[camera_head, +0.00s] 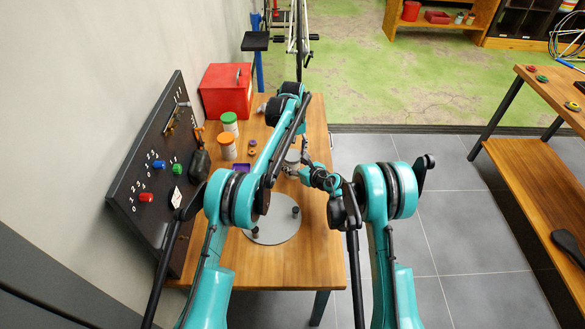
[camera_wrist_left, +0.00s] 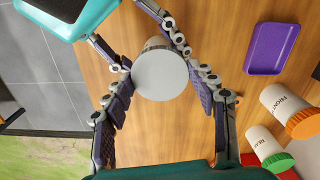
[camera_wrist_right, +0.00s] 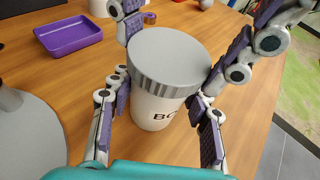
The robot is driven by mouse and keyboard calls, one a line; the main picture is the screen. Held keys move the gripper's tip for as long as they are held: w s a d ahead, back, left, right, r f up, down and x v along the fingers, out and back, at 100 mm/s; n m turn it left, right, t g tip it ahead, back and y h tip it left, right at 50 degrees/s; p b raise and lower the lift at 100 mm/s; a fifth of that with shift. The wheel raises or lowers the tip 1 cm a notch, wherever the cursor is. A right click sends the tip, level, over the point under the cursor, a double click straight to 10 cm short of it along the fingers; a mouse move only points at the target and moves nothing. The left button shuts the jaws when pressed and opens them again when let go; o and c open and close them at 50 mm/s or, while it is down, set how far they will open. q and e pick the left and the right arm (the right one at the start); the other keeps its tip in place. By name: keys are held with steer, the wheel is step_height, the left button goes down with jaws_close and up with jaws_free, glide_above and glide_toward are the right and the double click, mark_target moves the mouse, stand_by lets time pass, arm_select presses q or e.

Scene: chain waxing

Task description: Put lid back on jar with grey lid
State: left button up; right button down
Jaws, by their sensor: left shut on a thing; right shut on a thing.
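A white jar (camera_wrist_right: 156,112) with dark lettering stands upright on the wooden table, showing best in the right wrist view. The grey ribbed lid (camera_wrist_right: 168,60) sits level on its mouth with no gap showing; whether it is fully seated I cannot tell. In the left wrist view the lid (camera_wrist_left: 160,75) is a pale disc covering most of the jar. My left gripper (camera_wrist_left: 158,72) is shut on the lid, a finger on each side. My right gripper (camera_wrist_right: 163,92) is shut on the jar, lower down. In the head view the arms partly hide the lid (camera_head: 292,156).
A purple tray (camera_wrist_right: 70,36) lies nearby. Jars with a green lid (camera_head: 229,117) and an orange lid (camera_head: 227,139) stand left of the arms. A red box (camera_head: 226,91) is behind them, a tool board (camera_head: 150,175) at left, and a round grey plate (camera_head: 270,232) in front.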

arm_select(q)
steer(key=m, duration=2)
steer(key=o, duration=1.3)
steer(key=shift+c, duration=0.2)
steer(key=shift+r, duration=2.25)
